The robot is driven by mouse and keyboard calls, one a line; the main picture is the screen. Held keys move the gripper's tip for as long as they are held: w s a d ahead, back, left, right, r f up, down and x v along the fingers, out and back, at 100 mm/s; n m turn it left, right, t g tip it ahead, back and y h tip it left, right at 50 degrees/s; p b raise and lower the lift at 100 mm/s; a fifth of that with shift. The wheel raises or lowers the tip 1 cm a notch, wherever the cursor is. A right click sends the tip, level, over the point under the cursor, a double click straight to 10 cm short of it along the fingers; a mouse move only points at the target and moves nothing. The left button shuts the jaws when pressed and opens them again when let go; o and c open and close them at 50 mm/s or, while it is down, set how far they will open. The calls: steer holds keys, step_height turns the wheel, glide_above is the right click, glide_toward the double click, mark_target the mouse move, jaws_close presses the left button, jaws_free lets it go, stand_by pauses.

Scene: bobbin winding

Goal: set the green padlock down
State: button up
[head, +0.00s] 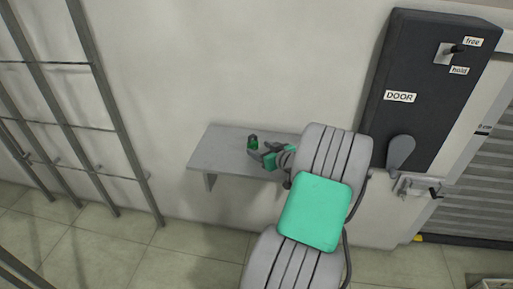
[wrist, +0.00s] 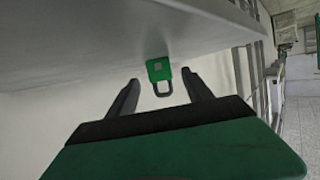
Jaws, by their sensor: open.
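The green padlock (head: 252,145) is on the grey wall shelf (head: 215,155), near its middle. It also shows in the wrist view (wrist: 158,70), with its green body against the shelf surface and its shackle toward my gripper. My gripper (wrist: 160,78) is open, with one dark finger on each side of the padlock and visible gaps between. In the head view my gripper (head: 258,148) is just to the right of the padlock, over the shelf. My arm covers the shelf's right end.
A dark panel (head: 428,90) labelled DOOR is on the wall at right, with a free/hold switch (head: 456,49) and a grey lever (head: 400,152). A slatted shutter (head: 465,200) is beyond it. Metal bars (head: 110,110) stand at left. The shelf's left part is clear.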

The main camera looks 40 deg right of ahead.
steer(key=v, duration=0.8)
steer(key=shift+s, duration=0.3)
steer(key=w+a+f+n+g+y, duration=0.15)
steer(key=a+g, duration=0.25)
steer(key=a, duration=0.8)
steer(key=w+a+f+n+g+y, duration=0.1)
steer(key=w+a+n+g+y, duration=0.15)
steer(key=a, duration=1.05)
steer(key=s+a+r+m+g+h, duration=0.1)
steer(key=s+a+g, duration=0.4)
steer(key=s+a, duration=0.6)
steer(key=shift+s+r+m+h, duration=0.25)
steer(key=shift+s+m+h, duration=0.35)
steer(key=shift+s, duration=0.45)
